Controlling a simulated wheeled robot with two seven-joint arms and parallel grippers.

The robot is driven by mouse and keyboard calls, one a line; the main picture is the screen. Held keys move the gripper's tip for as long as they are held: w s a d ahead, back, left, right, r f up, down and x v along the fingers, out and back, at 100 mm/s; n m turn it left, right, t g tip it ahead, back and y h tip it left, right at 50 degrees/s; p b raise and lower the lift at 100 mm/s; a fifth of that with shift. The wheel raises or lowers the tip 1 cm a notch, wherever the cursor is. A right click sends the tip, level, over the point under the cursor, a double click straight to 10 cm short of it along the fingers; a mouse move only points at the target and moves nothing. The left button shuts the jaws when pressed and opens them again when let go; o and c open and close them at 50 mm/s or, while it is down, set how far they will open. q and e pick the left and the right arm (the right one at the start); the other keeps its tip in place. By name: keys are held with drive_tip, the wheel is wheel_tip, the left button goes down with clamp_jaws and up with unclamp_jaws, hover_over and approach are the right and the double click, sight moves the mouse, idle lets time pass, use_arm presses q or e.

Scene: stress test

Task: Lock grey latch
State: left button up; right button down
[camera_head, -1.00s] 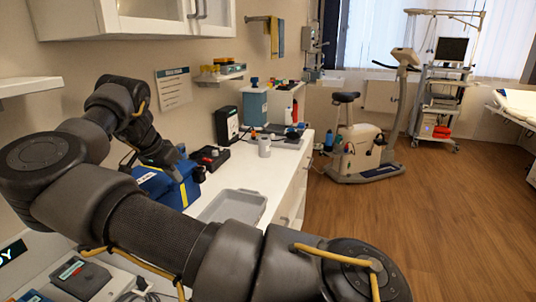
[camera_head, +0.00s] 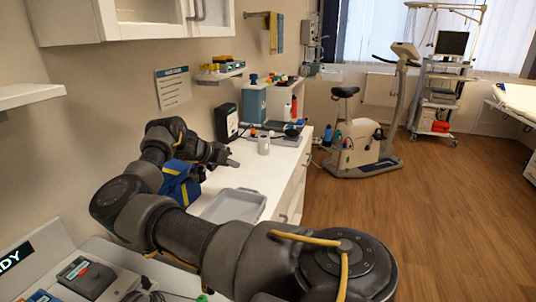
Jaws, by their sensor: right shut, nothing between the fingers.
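A blue case with yellow stripes (camera_head: 190,190) stands on the white counter, partly hidden behind my right arm. I cannot make out a grey latch; it may be on a hidden side of the case or too small to see. My right gripper (camera_head: 233,161) is shut and empty. It appears above the counter, just right of the case's top, pointing right. My left gripper is not in view.
A grey tray (camera_head: 234,206) lies on the counter right of the case. A grey-white cup (camera_head: 263,146), a black box (camera_head: 227,122) and a blue container (camera_head: 254,103) stand farther back. A grey device (camera_head: 86,277) sits at the lower left.

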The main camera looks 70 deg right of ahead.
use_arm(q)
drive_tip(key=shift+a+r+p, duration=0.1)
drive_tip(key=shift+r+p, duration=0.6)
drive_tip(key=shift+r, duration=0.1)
use_arm(e)
drive_tip(key=s+d+g+h, duration=0.2)
drive_tip(key=s+d, duration=0.7)
drive_tip(key=d, duration=0.1)
drive_tip(key=shift+d+g, duration=0.4)
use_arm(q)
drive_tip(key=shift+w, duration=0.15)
